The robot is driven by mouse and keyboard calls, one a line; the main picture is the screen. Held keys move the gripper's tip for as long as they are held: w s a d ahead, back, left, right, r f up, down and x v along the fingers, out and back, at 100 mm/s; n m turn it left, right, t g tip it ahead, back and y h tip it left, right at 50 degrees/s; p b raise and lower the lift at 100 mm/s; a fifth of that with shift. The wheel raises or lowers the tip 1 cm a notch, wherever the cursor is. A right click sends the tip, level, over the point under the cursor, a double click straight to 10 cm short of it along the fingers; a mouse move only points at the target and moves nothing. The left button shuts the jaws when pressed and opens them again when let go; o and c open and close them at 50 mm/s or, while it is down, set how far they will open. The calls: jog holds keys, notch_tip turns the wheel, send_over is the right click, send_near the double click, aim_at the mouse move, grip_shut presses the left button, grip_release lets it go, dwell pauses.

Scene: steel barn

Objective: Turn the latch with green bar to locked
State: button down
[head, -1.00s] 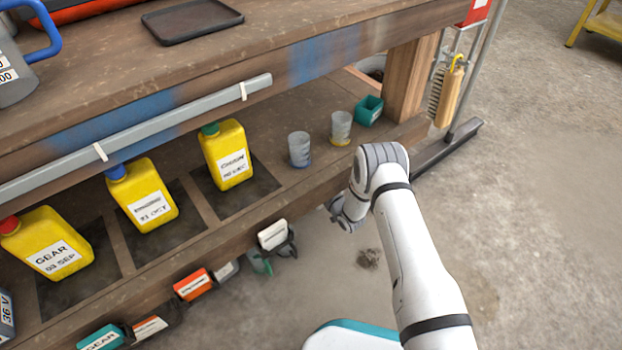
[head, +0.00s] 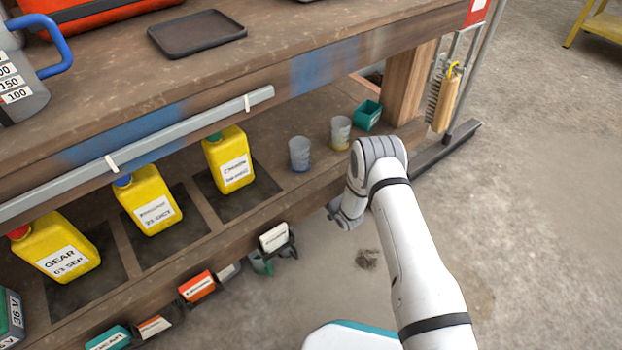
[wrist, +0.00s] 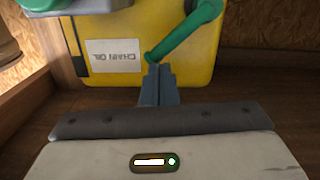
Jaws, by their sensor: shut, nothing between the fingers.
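In the wrist view, a green bar (wrist: 184,33) slants from the upper right down to a rounded end just beyond my fingertips. In the head view my gripper (head: 340,215) is partly hidden by my wrist, at the shelf's front edge. I cannot make out the green bar or its latch in the head view.
In the head view, yellow jugs (head: 229,161) and two cups (head: 299,154) stand on the lower shelf. Several labelled holders (head: 197,286) hang along its front edge. A brush (head: 444,100) hangs at the right end. The concrete floor to the right is open.

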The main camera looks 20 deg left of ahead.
jog(key=p+v, duration=0.3)
jog(key=v, duration=0.7)
jog(key=shift+d, duration=0.25)
jog(key=shift+s, duration=0.1)
